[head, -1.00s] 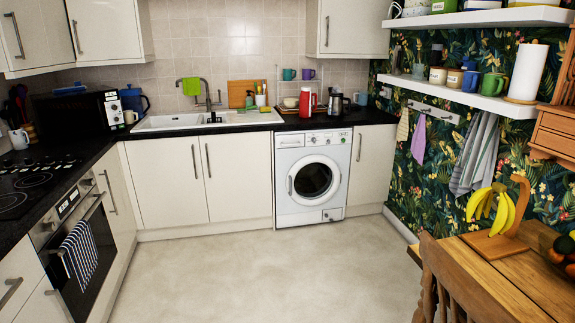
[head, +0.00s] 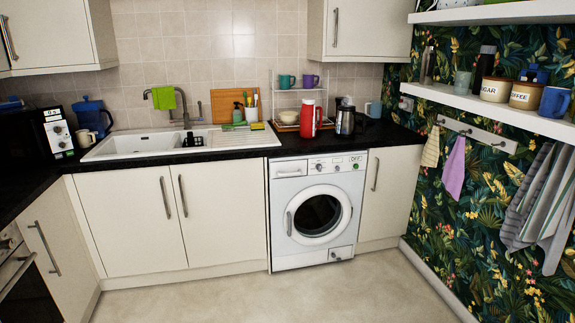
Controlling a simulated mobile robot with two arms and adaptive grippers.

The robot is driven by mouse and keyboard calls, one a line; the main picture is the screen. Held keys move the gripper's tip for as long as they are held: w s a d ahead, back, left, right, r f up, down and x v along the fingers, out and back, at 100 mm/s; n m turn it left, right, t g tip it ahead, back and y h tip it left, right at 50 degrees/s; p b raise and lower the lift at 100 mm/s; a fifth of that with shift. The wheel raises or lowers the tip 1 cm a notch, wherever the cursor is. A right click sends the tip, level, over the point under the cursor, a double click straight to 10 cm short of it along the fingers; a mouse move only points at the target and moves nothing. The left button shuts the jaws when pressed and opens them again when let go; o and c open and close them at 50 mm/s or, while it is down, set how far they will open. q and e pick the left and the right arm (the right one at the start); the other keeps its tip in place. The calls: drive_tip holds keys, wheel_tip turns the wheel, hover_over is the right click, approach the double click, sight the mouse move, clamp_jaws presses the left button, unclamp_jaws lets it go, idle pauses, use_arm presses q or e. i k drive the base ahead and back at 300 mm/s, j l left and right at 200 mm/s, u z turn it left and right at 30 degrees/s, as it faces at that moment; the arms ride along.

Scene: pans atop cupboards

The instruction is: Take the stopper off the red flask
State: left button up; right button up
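The red flask (head: 311,118) stands upright on the black counter above the washing machine, in front of a small rack. Its top looks pale or grey, but the stopper is too small to make out clearly. Neither of my grippers is in the head view.
A steel kettle (head: 345,119) stands just right of the flask, with a blue mug (head: 373,109) further right. The small rack (head: 288,112) holds mugs and dishes behind it. The sink (head: 150,141) is to the left. The floor (head: 290,295) before the washing machine (head: 316,211) is clear.

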sight(308, 114)
drive_tip(key=i, duration=1.65)
